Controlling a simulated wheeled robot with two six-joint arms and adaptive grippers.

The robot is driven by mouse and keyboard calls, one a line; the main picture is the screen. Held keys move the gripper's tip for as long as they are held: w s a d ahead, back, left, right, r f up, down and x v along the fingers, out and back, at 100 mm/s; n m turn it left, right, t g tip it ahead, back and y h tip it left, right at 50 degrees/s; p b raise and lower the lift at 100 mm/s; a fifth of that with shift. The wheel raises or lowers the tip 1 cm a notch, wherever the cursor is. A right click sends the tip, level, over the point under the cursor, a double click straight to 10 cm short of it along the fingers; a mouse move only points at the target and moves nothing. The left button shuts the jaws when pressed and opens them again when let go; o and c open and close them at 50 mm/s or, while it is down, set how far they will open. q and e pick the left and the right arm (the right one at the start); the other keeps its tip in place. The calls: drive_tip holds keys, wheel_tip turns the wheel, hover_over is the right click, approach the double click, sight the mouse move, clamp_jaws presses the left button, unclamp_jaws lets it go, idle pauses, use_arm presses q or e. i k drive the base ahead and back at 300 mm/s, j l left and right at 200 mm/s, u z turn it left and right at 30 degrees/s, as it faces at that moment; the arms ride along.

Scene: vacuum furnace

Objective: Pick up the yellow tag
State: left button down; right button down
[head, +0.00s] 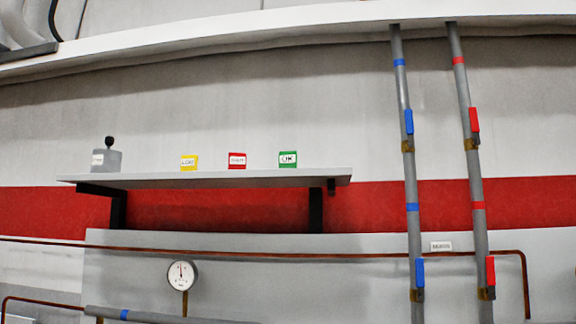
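The yellow tag (189,163) stands upright on the grey wall shelf (220,179), left of the shelf's middle. It has a white label with dark lettering on its face. A red tag (237,160) and a green tag (288,159) stand to its right, apart from it and each other. Neither of my grippers shows in the head view.
A grey box with a black knob (107,160) sits at the shelf's left end. Two vertical pipes with blue (409,122) and red (474,119) valve handles run right of the shelf. A round gauge (182,275) and a thin copper pipe (330,255) lie below it.

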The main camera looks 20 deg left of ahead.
sight(188, 163)
drive_tip(key=u, duration=1.35)
